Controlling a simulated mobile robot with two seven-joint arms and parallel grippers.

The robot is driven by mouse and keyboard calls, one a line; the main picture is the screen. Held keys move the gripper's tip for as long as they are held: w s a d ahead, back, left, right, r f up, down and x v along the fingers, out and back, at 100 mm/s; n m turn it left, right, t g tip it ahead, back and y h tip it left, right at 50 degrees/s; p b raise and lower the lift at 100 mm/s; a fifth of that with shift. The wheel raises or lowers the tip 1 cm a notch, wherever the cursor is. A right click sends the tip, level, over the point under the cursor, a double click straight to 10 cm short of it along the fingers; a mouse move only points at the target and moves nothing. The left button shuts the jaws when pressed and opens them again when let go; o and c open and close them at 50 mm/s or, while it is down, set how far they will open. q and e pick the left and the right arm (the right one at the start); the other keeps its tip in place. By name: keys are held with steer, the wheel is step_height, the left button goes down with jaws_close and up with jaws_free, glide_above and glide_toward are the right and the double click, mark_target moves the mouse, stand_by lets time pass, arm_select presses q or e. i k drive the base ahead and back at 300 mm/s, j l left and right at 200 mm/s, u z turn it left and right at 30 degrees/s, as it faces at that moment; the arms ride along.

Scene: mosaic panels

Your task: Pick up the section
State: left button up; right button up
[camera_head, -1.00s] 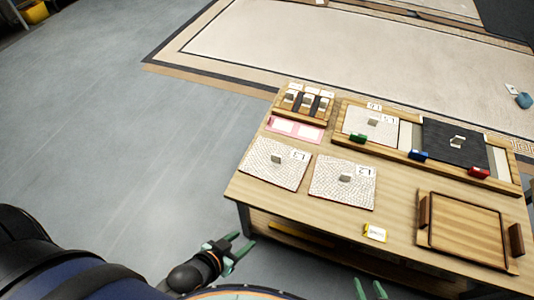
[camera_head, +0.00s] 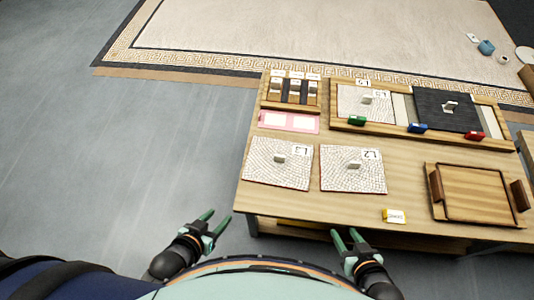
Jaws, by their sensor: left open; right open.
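Two light mosaic sections lie flat on the wooden table: the one labelled L3 (camera_head: 262,168) at the left and the one labelled L2 (camera_head: 340,180) beside it. Each has a small grey knob in its middle. A third light section (camera_head: 352,106) sits in the wooden frame at the back, next to a dark panel (camera_head: 440,121) with its own knob. My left gripper (camera_head: 216,222) is open and empty, off the table's front left corner. My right gripper (camera_head: 346,236) is open and empty at the table's front edge. Neither touches a section.
A wooden tray with handles (camera_head: 470,192) stands at the right. A yellow-and-white tag (camera_head: 394,216) lies near the front edge. A rack (camera_head: 290,104) and a pink card (camera_head: 274,119) are at the back left.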

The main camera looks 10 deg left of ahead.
mark_target(283, 164)
steer(key=i+j, duration=0.1)
steer(key=j, duration=0.2)
steer(key=i+j, duration=0.15)
steer(key=j, duration=0.15)
steer(key=i+j, duration=0.1)
steer(key=j, duration=0.2)
steer(key=i+j+z, duration=0.2)
steer(key=j, duration=0.15)
steer(key=j+z, duration=0.2)
steer(key=j, duration=0.15)
steer(key=z, duration=1.6)
